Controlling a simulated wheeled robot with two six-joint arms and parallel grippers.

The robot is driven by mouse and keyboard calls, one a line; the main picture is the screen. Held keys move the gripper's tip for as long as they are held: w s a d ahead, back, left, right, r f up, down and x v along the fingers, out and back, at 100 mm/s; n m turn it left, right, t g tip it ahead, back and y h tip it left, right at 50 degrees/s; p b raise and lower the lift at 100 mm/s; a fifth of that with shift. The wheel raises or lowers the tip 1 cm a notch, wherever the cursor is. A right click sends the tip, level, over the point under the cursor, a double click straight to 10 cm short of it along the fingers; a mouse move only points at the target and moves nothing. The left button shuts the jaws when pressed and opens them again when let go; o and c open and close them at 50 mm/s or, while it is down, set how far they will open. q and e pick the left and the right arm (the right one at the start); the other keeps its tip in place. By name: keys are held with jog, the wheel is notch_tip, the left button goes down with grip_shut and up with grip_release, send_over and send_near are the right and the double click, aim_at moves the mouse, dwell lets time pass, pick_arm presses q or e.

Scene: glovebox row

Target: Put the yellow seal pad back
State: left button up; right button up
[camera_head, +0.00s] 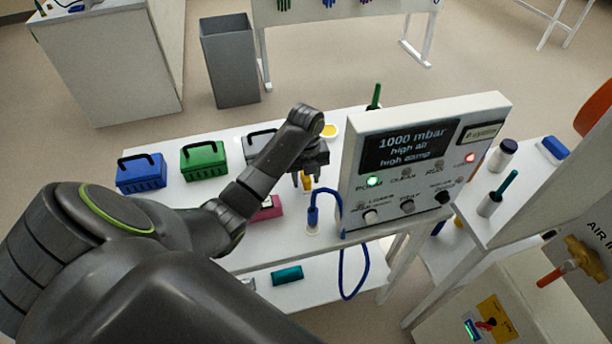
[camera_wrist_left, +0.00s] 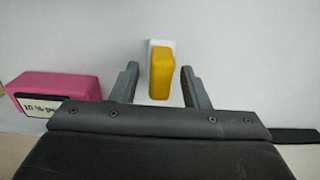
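The yellow seal pad (camera_wrist_left: 160,75) is a small block with a white part (camera_wrist_left: 160,43) behind it in the left wrist view. My left gripper (camera_wrist_left: 161,86) is open around it, one finger on each side, with a gap showing on both sides. In the head view the yellow pad (camera_head: 307,183) shows only in part between the fingers of my left gripper (camera_head: 308,179), low over the white table. I cannot tell whether the pad rests on the table. My right gripper is not in view.
A pink block (camera_wrist_left: 55,86) lies left of the gripper. The control box (camera_head: 425,165) stands close on the right, and a blue hose (camera_head: 313,212) rises in front. Blue (camera_head: 140,172) and green (camera_head: 202,160) cases stand left.

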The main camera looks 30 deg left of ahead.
pick_arm(q)
jog(key=shift+w+r, duration=0.1)
jog(key=shift+r, duration=0.1)
notch_tip(320, 180, up, 4)
jog(key=shift+r, duration=0.25)
notch_tip(320, 180, up, 7)
jog(key=p, duration=0.6)
jog(key=shift+p, duration=0.4)
